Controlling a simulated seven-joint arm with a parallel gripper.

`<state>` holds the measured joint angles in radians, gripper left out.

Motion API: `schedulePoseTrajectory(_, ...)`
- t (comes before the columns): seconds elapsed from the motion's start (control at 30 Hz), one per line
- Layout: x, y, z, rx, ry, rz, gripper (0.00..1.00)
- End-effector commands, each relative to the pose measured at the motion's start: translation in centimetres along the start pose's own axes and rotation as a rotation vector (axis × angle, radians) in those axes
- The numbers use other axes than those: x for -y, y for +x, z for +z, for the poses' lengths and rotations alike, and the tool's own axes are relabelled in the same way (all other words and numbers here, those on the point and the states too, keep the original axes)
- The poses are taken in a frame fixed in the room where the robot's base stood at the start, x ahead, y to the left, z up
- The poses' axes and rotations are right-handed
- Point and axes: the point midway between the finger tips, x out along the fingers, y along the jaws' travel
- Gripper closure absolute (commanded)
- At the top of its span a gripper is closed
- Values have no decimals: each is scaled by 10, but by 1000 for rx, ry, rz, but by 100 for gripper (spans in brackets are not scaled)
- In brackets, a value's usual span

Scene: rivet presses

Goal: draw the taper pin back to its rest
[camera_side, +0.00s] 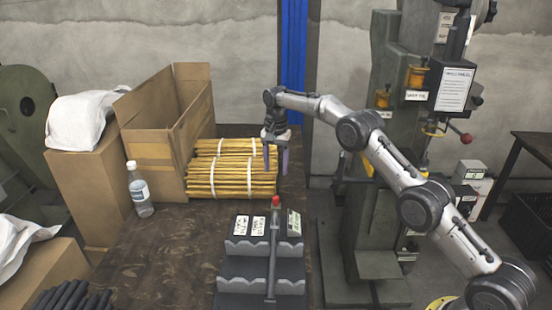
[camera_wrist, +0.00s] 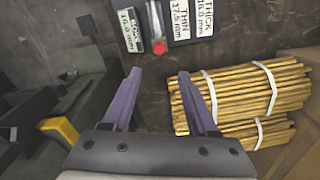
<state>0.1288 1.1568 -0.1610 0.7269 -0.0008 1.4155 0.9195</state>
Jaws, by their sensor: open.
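A grey rod with a red end, possibly the taper pin (camera_side: 271,262), runs front to back across the grooved grey rack on the table. Its red end points toward the back, between the white label plates. In the wrist view the red end (camera_wrist: 156,47) shows at top centre, with the rod running up out of frame. My gripper (camera_side: 277,160) is open and empty, pointing down behind the rack, at the right end of the bundled sticks.
The grey rack (camera_side: 232,285) stands at the table's front. Strapped bundles of yellow sticks (camera_side: 230,176) lie close to my gripper. A cardboard box (camera_side: 160,150) and a bottle (camera_side: 139,190) stand left. A green press (camera_side: 385,190) stands right. Bare table (camera_side: 170,255) lies left of the rack.

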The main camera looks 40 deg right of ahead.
Motion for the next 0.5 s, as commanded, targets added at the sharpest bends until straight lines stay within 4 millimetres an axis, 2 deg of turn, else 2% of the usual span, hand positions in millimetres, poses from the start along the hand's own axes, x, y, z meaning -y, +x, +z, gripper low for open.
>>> schedulePoseTrajectory(0.1, 0, -17, -1, -2, 0, -2, 41)
schedulePoseTrajectory(0.2, 0, -25, 0, -1, 0, -1, 41)
schedulePoseTrajectory(0.5, 0, -30, 0, 0, 0, 0, 41)
